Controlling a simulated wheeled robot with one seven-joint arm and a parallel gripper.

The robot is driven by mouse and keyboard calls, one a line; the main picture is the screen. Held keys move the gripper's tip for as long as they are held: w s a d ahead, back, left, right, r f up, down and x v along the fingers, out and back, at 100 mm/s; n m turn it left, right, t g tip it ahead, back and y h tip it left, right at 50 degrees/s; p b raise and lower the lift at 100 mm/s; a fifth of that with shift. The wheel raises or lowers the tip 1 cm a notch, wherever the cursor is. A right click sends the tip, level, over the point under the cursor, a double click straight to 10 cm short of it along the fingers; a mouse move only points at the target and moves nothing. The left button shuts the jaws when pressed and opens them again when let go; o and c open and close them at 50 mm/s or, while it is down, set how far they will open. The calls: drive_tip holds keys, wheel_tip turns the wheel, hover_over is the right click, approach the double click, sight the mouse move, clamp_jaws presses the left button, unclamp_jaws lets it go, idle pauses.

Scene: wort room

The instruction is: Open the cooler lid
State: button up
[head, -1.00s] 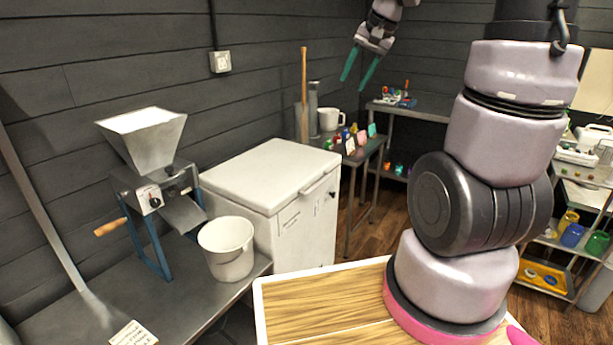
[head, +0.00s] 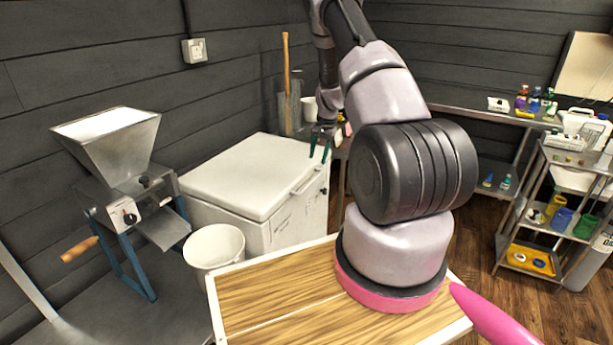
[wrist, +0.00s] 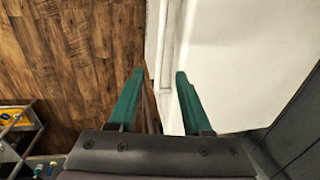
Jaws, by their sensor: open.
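The white cooler (head: 285,224) stands against the dark wall in the head view, with its flat lid (head: 248,172) closed on top. A handle (head: 308,183) runs along the lid's right-hand edge. My gripper (head: 319,153) is open and empty, its green fingers pointing down near the far end of that edge. In the wrist view, my gripper (wrist: 152,88) has its two fingers apart, with the lid (wrist: 250,60) filling the right side. A pale bar, seemingly the handle (wrist: 166,45), runs ahead between the fingers. I cannot tell the height gap.
A wooden-topped surface (head: 270,295) lies in front. Shelves (head: 560,215) with bottles stand at the right. Wooden floor (wrist: 60,60) is open beside the cooler.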

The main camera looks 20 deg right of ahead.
sight(312, 180)
drive_tip(key=f, duration=0.3)
drive_tip(key=w+a+f, duration=0.1)
drive_tip(key=f, duration=0.6)
drive_tip(key=shift+w+a+f, duration=0.1)
drive_tip(key=shift+w+a, duration=0.05)
drive_tip(key=shift+w, duration=0.15)
clamp_jaws()
idle(1.0)
